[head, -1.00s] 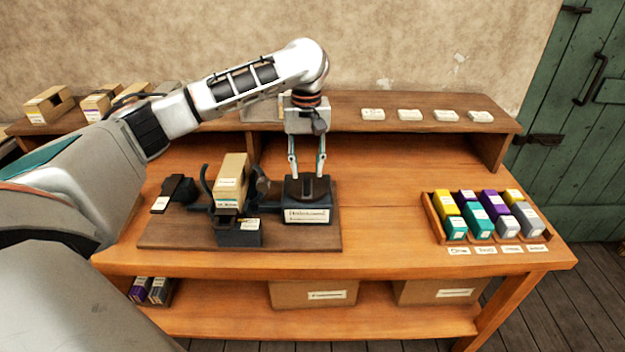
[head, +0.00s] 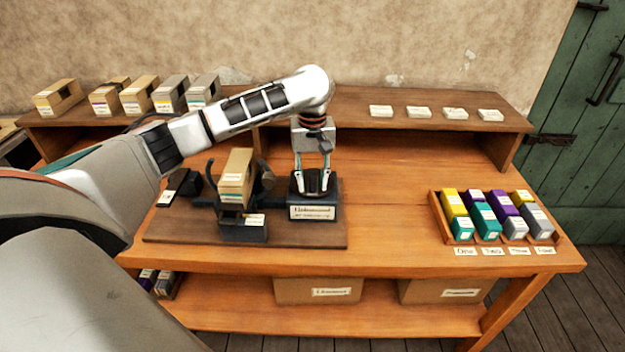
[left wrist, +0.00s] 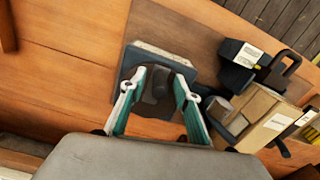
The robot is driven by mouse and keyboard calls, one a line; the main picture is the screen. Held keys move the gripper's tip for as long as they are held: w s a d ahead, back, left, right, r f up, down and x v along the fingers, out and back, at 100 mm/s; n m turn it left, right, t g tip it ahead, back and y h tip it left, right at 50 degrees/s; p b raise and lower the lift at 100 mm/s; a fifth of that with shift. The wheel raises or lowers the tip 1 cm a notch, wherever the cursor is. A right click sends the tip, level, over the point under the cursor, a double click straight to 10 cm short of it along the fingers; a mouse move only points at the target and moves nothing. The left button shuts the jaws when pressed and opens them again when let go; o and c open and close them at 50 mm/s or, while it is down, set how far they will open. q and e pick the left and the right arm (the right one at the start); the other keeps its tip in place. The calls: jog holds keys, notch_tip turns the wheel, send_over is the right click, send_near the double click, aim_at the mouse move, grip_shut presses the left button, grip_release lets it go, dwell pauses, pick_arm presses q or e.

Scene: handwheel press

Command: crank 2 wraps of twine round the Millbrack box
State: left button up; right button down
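A tan box (head: 237,177) stands upright in the dark press (head: 243,232) on a dark wooden board; its label is too small to read. It also shows in the left wrist view (left wrist: 252,112). Beside it sits a dark block (head: 312,212) with a white name label I cannot read surely. My left gripper (head: 313,188) points down at the top of this block. In the left wrist view its fingers (left wrist: 160,82) are spread on either side of a dark raised part (left wrist: 157,90), with gaps visible. My right gripper is not in view.
Several boxes (head: 138,94) stand on the raised back shelf at left, and several white tags (head: 418,112) lie at right. A wooden tray (head: 438,222) of coloured blocks stands on the bench at right. The bench between board and tray is clear (head: 390,200).

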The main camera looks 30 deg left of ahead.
pick_arm(q)
grip_shut()
jog(key=shift+a, duration=0.15)
